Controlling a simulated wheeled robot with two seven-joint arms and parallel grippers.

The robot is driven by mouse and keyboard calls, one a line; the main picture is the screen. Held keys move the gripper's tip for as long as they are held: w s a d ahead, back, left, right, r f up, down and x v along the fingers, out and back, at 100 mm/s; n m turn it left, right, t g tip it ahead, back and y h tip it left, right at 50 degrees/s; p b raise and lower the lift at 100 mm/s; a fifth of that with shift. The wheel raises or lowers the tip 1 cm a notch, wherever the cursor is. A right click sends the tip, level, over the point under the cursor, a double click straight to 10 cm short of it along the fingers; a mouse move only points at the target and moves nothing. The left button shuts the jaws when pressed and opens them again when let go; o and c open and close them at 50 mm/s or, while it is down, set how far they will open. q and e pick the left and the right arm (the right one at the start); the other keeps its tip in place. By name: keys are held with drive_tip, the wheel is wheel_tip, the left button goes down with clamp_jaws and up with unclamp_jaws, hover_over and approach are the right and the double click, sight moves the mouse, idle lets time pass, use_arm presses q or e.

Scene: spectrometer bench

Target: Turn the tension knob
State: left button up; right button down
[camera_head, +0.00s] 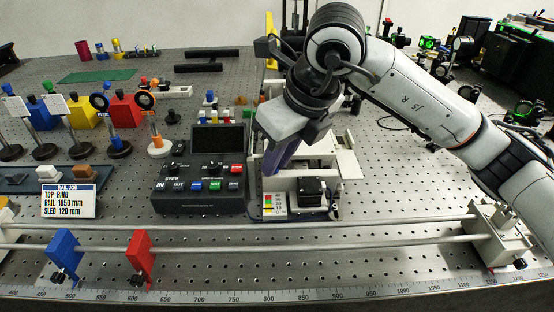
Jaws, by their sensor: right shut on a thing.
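My right gripper (280,158) reaches down from the upper right over the white device (345,160) in the middle of the bench. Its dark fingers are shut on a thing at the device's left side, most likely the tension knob. The knob itself is hidden behind the gripper, so its angle cannot be told. A black block (311,188) sits on the front of the device, beside a small panel with coloured marks (273,204). My left gripper is not in view.
A black control box (200,200) with coloured buttons stands close left of the gripper. A rail (350,229) crosses the front, with blue (64,254) and red (140,258) carriers. Lens mounts stand at left. The perforated bench right of the device is mostly clear.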

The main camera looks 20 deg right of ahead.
drive_tip(key=shift+w+d+n+g+y+b, duration=0.1)
drive_tip(key=shift+n+g+y+b, duration=0.25)
drive_tip(key=shift+n, duration=0.9)
drive_tip(key=shift+w+d+n+g+y+b, duration=0.15)
drive_tip(key=shift+n+y+b, duration=0.4)
drive_tip(key=shift+n, duration=0.7)
drive_tip(key=shift+s, duration=0.1)
drive_tip(key=c, duration=1.9)
unclamp_jaws()
drive_tip(key=shift+c, duration=0.2)
drive_tip(key=shift+r, duration=0.15)
drive_tip(key=v, duration=1)
